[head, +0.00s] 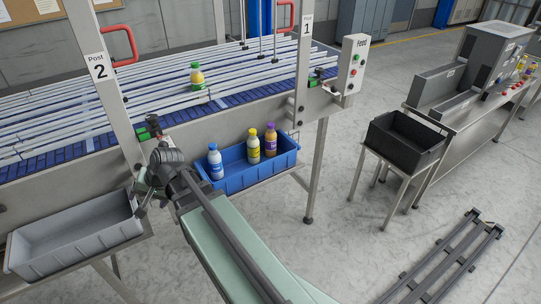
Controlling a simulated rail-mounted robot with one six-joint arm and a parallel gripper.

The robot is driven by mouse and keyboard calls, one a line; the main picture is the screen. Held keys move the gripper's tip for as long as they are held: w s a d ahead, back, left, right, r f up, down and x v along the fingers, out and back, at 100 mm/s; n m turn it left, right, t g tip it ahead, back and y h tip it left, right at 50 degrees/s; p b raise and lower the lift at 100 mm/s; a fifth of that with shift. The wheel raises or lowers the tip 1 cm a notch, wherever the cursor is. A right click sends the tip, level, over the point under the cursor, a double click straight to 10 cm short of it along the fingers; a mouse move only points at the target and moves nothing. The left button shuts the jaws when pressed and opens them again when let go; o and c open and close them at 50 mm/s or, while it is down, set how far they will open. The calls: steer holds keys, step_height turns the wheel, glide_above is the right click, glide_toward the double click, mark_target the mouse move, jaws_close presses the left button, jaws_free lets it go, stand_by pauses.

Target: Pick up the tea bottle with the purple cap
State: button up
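The tea bottle with the purple cap (271,141) has a brown body and stands upright in a blue crate (242,181) under the conveyor. It is the rightmost of three bottles there. A bottle with a yellow cap (253,148) stands close to its left. A bottle with a blue cap (215,164) stands near the crate's left end. My gripper (142,206) is left of the blue crate, near the right end of a grey crate, and apart from the bottles. It is small and partly hidden by my arm, so I cannot tell its opening.
A grey crate (70,232) at left looks empty. Another bottle (197,77) stands on the conveyor (165,114). The posts marked 2 (103,75) and 1 (306,60) rise beside the conveyor. A black crate (405,139) sits on a stand at right. Floor between is clear.

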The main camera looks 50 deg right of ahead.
steer(key=w+d+f+m+t+b, duration=0.5)
steer(key=d+f+m, duration=0.2)
steer(key=d, duration=0.4)
steer(key=m+t+h+b, duration=0.3)
steer(key=m+h+b, duration=1.2)
steer(key=m, duration=1.3)
glide_toward(272, 130)
steer(key=w+p, duration=0.1)
steer(key=shift+h, duration=0.3)
steer(key=x, duration=1.1)
steer(key=shift+d+f, duration=0.25)
steer(key=shift+f, duration=0.1)
steer(key=c, duration=1.4)
steer(key=shift+c, duration=0.2)
